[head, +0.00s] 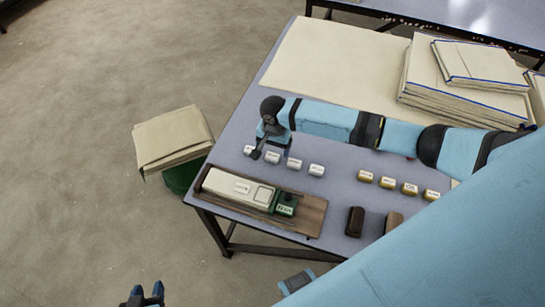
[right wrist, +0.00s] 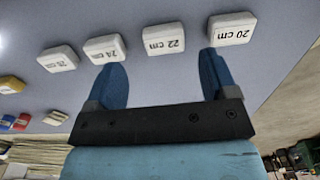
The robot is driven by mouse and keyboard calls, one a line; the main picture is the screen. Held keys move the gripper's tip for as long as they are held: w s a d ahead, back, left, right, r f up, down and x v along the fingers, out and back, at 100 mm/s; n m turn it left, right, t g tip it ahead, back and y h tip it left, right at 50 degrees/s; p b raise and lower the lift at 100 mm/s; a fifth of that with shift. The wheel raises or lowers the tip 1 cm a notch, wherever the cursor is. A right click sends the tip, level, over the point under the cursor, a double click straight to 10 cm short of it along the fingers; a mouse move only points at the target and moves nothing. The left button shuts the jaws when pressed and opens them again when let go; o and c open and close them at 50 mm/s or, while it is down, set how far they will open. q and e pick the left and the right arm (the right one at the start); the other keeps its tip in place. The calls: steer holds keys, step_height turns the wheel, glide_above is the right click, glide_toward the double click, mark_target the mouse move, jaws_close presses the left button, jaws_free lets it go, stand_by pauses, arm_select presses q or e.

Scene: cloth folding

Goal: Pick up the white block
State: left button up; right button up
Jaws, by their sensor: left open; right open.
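Several white blocks stand in a row on the table. In the right wrist view they are the 20 cm block (right wrist: 231,29), the 22 cm block (right wrist: 163,38), the 24 cm block (right wrist: 105,48) and another (right wrist: 58,59). The row also shows in the head view (head: 317,170). My right gripper (head: 271,152) is open and empty over the row's left part. In the right wrist view the 22 cm block lies beyond the gap between its fingertips (right wrist: 162,60), and one fingertip overlaps the 20 cm block's edge. My left gripper (head: 142,294) is open over the floor at the bottom.
A wooden tray (head: 313,214) with a white and green item lies in front. Cloth stacks (head: 425,85) fill the back right.

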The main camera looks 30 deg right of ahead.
mark_target(272, 155)
step_height(272, 155, down, 4)
steer(key=shift+w+a+f, duration=0.15)
steer(key=shift+f, duration=0.05)
steer(key=shift+c, duration=0.4)
steer(key=c, duration=0.9)
